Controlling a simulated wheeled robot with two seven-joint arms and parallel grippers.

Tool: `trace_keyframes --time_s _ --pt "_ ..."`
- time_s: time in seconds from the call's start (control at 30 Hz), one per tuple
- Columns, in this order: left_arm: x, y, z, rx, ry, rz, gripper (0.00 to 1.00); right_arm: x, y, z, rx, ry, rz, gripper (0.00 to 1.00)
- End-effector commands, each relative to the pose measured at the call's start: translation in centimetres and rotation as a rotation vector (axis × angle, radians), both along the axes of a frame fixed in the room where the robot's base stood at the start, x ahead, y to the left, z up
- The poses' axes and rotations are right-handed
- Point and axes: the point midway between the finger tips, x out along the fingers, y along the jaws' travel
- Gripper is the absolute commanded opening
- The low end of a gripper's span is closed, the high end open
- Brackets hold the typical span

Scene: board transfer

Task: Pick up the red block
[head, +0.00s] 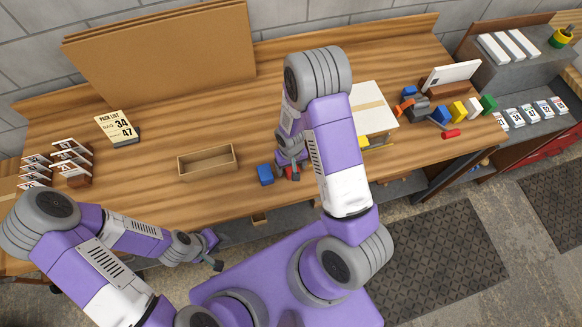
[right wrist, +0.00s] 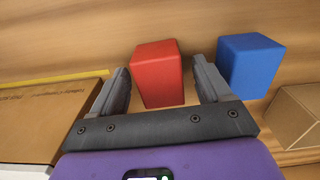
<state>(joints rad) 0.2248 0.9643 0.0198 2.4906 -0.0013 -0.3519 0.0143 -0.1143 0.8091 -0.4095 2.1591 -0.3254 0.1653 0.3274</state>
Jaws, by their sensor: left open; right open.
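The red block (right wrist: 158,74) stands on the wooden table between the two open fingers of my right gripper (right wrist: 164,85) in the right wrist view. Gaps show between the block and the fingers, and they do not grip it. In the head view only a small part of the red block (head: 295,174) shows beneath my right gripper (head: 290,168). A blue block (right wrist: 249,65) is just outside the right-hand finger; it also shows in the head view (head: 265,174). My left gripper (head: 216,252) is open and empty, off the front edge of the table.
An open wooden tray (head: 207,160) lies left of the blue block. A white-topped box (head: 372,112) stands right of my right arm. Several coloured blocks and tools lie at the table's right end. A pick list sign (head: 117,128) stands at the left. The table's middle left is clear.

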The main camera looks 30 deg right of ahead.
Motion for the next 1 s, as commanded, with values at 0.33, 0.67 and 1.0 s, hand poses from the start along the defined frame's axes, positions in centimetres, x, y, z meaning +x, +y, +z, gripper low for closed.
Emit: trace_keyframes --time_s 0.33,0.67,1.0 --pt "0.0 0.0 0.0 0.0 0.0 0.0 0.43 0.0 0.0 0.0 0.0 -0.001 0.0 0.44" --pt "0.0 0.0 0.0 0.0 0.0 0.0 0.43 0.0 0.0 0.1 0.0 -0.001 0.0 0.19" --pt "0.0 0.0 0.1 0.0 0.0 0.0 0.43 0.2 0.0 3.7 0.001 -0.007 0.0 0.19"
